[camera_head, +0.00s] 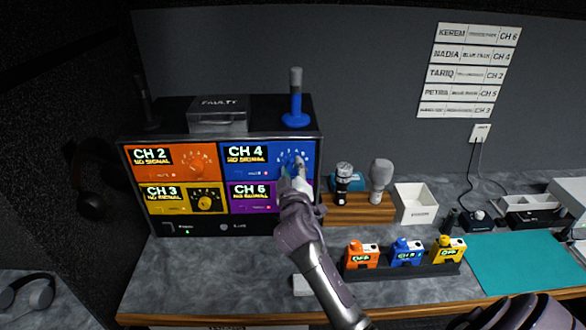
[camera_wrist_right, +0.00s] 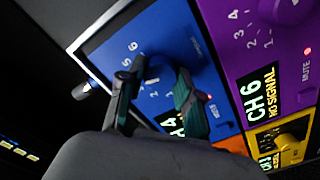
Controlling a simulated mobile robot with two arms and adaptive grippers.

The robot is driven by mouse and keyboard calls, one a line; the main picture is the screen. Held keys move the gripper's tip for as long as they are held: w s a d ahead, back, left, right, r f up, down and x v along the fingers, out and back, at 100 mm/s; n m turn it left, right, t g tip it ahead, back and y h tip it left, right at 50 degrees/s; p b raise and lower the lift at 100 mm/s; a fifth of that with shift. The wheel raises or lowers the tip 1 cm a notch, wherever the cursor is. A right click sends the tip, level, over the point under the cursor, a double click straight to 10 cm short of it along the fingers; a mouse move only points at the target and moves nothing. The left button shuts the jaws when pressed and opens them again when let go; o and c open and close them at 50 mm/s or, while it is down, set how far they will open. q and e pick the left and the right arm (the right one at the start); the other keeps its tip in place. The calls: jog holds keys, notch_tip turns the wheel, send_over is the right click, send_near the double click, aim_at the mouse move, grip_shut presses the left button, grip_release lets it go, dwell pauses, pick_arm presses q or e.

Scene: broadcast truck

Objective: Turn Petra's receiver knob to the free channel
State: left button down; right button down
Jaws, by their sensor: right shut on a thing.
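The receiver rack has a blue receiver (camera_head: 245,154) at its upper right, whose display reads CH 4, NO SIGNAL. My right gripper (camera_head: 297,170) reaches up to this panel and is shut on the blue receiver's knob, which it mostly covers. In the right wrist view the two fingers (camera_wrist_right: 154,82) straddle the knob (camera_wrist_right: 153,72) on the blue panel (camera_wrist_right: 112,50), with dial numbers around it. A wall list (camera_head: 459,94) has a Petra row that seems to read CH 5. My left gripper is not in view.
Orange (camera_head: 180,160), yellow (camera_head: 185,198) and purple (camera_head: 250,196) receivers share the rack. A box marked FAULTY (camera_head: 218,115) and a blue antenna (camera_head: 296,100) stand on top. Several packs (camera_head: 406,252), a microphone stand (camera_head: 358,210) and a white bin (camera_head: 414,203) are to the right.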

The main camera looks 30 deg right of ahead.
dwell(0.4)
jog(key=c, duration=0.8)
grip_release()
jog(key=shift+o, duration=0.2)
jog(key=shift+s+a, duration=0.1)
jog(key=v, duration=1.2)
